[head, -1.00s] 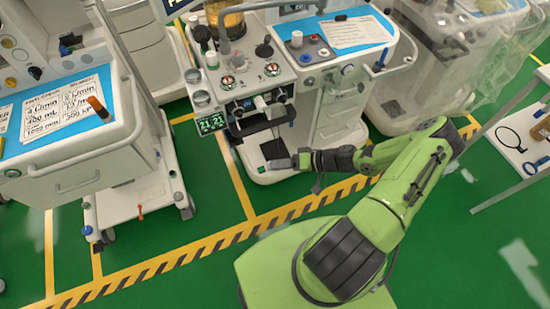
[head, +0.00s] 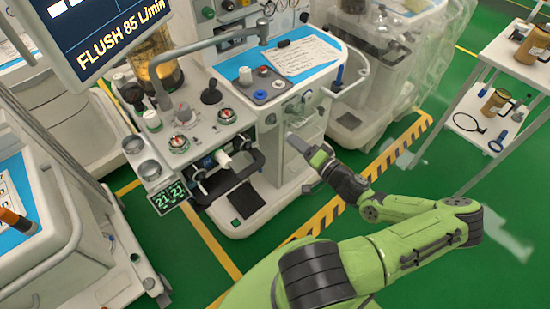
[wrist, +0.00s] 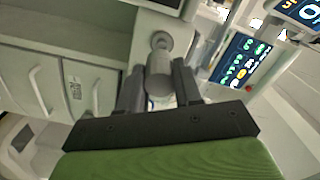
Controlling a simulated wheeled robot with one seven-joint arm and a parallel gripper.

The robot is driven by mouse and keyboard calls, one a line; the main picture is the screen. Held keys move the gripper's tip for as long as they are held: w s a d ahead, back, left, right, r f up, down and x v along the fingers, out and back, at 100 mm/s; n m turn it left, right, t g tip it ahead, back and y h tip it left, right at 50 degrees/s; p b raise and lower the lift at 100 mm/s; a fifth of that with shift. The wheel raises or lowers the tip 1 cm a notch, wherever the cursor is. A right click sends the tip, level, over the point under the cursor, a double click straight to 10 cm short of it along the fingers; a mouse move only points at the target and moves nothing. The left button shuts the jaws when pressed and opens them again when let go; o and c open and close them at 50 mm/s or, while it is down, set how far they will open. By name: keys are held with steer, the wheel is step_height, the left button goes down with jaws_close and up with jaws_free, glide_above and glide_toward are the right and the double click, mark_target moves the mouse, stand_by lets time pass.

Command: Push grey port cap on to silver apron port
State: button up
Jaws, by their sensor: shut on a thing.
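In the wrist view my gripper (wrist: 159,78) is shut on the grey port cap (wrist: 158,82), a short grey cylinder between the two dark fingers. Just beyond it, in line with the cap, is a round silvery-grey fitting (wrist: 161,41) on the machine's pale front, which looks like the apron port. The two overlap in this view, so I cannot tell whether they touch. In the head view my gripper (head: 310,151) is at the front of the anaesthesia machine, right of its dark tray. The cap and port are not clear there.
The machine's blue top (head: 318,62) holds a paper sheet and small knobs. A curved side rail (head: 356,82) is above and right of my gripper. A screen (wrist: 240,60) is at right in the wrist view. A white trolley (head: 490,62) stands at the far right.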

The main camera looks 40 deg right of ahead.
mark_target(275, 122)
steer(key=shift+d+r+h, duration=0.15)
steer(key=shift+d+h, duration=0.15)
steer(key=shift+s+r, duration=0.1)
steer(key=shift+s, duration=0.05)
steer(key=shift+w+a, duration=0.15)
steer(key=shift+w, duration=2.75)
steer(key=shift+w, duration=1.35)
steer(key=o, duration=1.1)
